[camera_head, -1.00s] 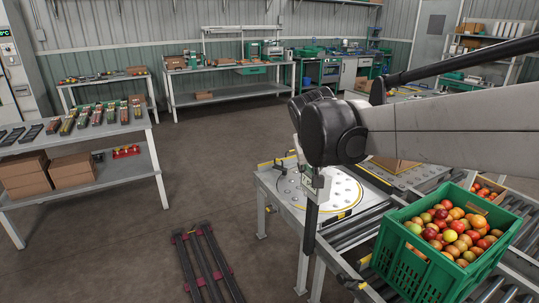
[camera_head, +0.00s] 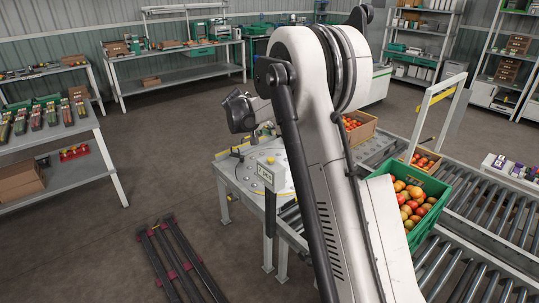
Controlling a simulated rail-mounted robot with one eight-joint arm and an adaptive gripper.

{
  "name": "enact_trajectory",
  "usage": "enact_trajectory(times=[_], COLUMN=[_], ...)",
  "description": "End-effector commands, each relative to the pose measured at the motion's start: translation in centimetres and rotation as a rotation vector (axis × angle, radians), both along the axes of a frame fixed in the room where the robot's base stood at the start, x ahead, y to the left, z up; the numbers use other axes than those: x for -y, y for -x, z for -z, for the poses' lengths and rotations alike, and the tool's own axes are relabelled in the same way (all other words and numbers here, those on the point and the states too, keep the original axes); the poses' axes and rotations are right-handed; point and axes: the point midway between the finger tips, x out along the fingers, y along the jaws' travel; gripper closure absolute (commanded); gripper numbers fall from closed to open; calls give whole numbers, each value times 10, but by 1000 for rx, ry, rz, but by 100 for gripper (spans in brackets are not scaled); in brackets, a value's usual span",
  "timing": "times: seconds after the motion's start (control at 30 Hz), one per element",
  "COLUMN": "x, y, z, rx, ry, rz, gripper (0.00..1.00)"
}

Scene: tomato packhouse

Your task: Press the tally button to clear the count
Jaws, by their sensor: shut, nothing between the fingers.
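The tally unit (camera_head: 265,175) is a small pale box with a dark display, on a post at the near edge of the sorting table. Its digits are too small to read surely. A round yellow button (camera_head: 270,160) shows on its top, with nothing touching it in this view. My arm's dark wrist is up and left of the button, above the table's far side. My gripper's fingers cannot be made out; they seem hidden behind the wrist or arm.
The sorting table (camera_head: 226,178) has a round plate, partly behind my arm. A green crate (camera_head: 432,222) of tomatoes stands on the roller conveyor (camera_head: 450,262) at right. Dark rails with red brackets (camera_head: 172,275) lie on the floor. Open floor lies to the left.

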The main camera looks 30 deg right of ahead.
Motion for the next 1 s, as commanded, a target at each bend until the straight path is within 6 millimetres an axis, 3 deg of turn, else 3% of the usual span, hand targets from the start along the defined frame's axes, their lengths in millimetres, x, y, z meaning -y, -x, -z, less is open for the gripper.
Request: enact_trajectory(times=[0.23, 0.73, 1.0], x=[14, 14, 14], y=[-17, -17, -17], z=[14, 18, 38], rx=[-1, -1, -1], ry=[29, 30, 30], rz=[28, 29, 29], gripper=[100, 100, 100])
